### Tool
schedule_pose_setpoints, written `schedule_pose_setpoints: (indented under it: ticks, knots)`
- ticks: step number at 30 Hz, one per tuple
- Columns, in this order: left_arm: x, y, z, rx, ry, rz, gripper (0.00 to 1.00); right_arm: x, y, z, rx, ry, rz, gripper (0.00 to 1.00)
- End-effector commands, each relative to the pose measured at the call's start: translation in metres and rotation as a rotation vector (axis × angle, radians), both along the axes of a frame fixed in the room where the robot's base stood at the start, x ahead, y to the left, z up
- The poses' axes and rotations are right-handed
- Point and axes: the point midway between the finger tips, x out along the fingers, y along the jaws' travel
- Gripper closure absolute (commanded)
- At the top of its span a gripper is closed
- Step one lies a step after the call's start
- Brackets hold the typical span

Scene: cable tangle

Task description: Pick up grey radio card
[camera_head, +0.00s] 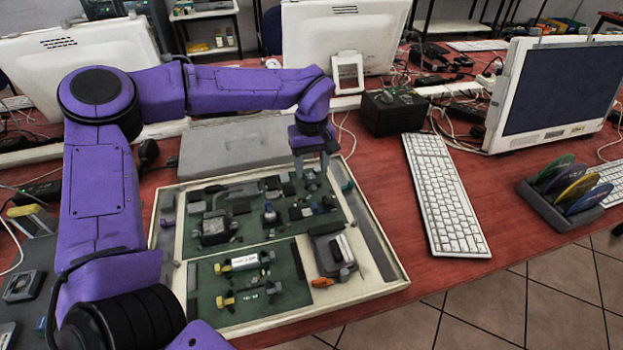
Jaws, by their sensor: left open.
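A shallow cream tray (393,288) on the red table holds green boards with many small parts. My purple left arm reaches over from the left. My left gripper (312,170) points down above the back right part of the tray, open, with nothing visible between its fingers. Small grey and dark parts (312,206) lie on the green board just below and in front of it. A grey block-like module (333,254) sits at the tray's right front. I cannot tell for certain which part is the grey radio card. My right gripper is out of view.
A grey case (235,147) lies behind the tray. A white keyboard (445,195) lies to its right, with a black box (394,111) behind. A disc rack (567,200) and a monitor (556,92) stand farther right. Loose cables run across the table's back.

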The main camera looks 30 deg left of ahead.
Motion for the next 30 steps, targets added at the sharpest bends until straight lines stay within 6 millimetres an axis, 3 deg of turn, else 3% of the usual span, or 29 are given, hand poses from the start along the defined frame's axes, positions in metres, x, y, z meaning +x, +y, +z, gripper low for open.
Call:
schedule_pose_setpoints:
  ticks: [3,11,16,26,30]
  knots:
    - [-0.001,0.0,-0.019,0.001,0.001,-0.001,0.47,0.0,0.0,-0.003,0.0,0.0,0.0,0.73]
    - [0.0,0.0,-0.022,0.0,-0.001,0.001,0.47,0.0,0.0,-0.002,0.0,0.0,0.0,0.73]
    - [-0.001,0.0,-0.022,0.0,-0.001,0.001,0.99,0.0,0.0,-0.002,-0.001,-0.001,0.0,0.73]
    - [-0.001,0.001,-0.021,0.0,-0.001,0.001,1.0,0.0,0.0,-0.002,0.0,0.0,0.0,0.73]
    - [0.0,0.0,-0.01,0.0,-0.003,0.001,1.0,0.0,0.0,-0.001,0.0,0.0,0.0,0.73]
